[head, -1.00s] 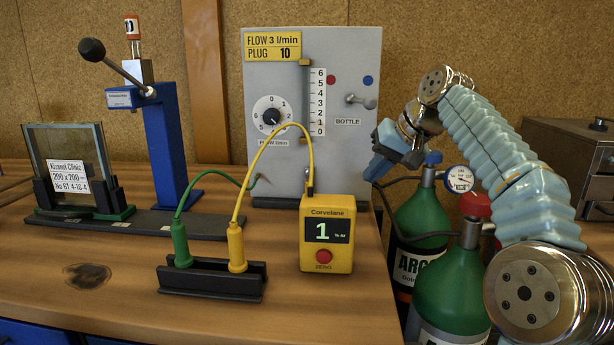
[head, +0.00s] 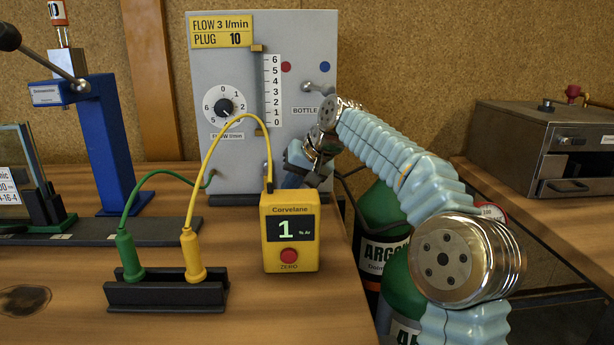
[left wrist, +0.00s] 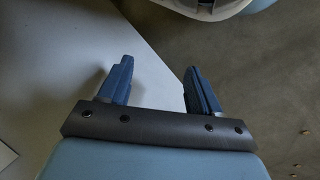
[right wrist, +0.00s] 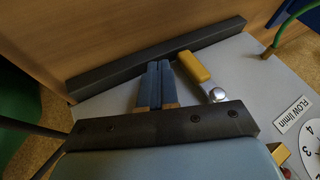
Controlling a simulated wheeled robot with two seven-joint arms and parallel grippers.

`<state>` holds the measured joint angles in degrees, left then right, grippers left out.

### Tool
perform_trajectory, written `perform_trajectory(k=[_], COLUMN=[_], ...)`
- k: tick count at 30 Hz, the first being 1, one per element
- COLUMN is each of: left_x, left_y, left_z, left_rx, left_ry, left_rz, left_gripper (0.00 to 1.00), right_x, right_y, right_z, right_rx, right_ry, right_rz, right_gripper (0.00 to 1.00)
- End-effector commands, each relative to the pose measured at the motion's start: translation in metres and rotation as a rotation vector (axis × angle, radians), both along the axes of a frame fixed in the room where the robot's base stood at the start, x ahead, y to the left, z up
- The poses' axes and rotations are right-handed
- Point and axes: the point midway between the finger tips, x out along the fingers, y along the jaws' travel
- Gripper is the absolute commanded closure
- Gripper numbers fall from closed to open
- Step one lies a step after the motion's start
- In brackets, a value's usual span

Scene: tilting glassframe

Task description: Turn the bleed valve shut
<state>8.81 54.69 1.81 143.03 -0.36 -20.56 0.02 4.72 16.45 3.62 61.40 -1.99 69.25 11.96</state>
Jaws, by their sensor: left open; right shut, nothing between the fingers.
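In the right wrist view a yellow lever (right wrist: 193,66) with a silver end (right wrist: 216,94) sits on the lower part of the grey panel (right wrist: 245,65). It looks like the bleed valve, but no label on it is readable. My right gripper (right wrist: 159,66) is shut and empty, its fingertips just beside the lever with a small gap showing. In the head view my right gripper (head: 292,180) is at the panel's lower right, behind the yellow meter, and the lever cannot be made out. My left gripper (left wrist: 158,78) is open and empty, away from the panel.
The yellow meter (head: 290,255) reads 1 and stands in front of the panel. Yellow (head: 200,165) and green (head: 127,210) leads arch to a black holder (head: 165,296). A BOTTLE toggle (head: 318,89) is above my right wrist. Green argon bottles (head: 385,207) stand below my right arm.

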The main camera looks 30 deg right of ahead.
Motion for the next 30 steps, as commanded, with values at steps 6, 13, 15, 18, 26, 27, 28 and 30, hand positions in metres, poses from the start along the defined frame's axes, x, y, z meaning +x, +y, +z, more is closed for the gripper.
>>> perform_trajectory(k=[6, 13, 15, 18, 26, 27, 28, 30], left_x=[0.000, 0.000, 0.000, 0.000, 0.000, 0.000, 0.000, 0.000], left_y=[0.000, 0.000, 0.000, 0.000, 0.000, 0.000, 0.000, 0.001], left_z=[0.003, 0.002, 0.002, 0.001, -0.011, -0.011, -0.012, -0.016], left_rx=[0.000, 0.000, 0.000, 0.000, 0.001, 0.001, 0.001, 0.001], left_ry=[0.000, 0.000, 0.000, 0.000, 0.000, 0.000, 0.000, 0.000], left_rz=[0.000, 0.000, 0.000, 0.000, 0.001, 0.001, 0.002, 0.002], left_gripper=[0.36, 0.36, 0.36, 0.36, 0.36, 0.36, 0.36, 0.36], right_x=[0.007, 0.007, 0.007, 0.007, 0.008, 0.008, 0.008, 0.008], right_y=[0.014, 0.015, 0.014, 0.014, 0.013, 0.013, 0.013, 0.013], right_z=[0.000, 0.000, 0.000, 0.000, -0.004, -0.004, -0.004, -0.005], right_rx=[0.000, 0.000, 0.000, 0.005, 0.094, 0.101, 0.107, 0.130], right_ry=[0.000, 0.001, 0.001, -0.001, -0.044, -0.047, -0.051, -0.060], right_rz=[0.000, -0.001, -0.001, -0.002, -0.003, -0.002, -0.001, -0.002], right_gripper=[1.00, 1.00, 1.00, 1.00, 1.00, 1.00, 1.00, 1.00])
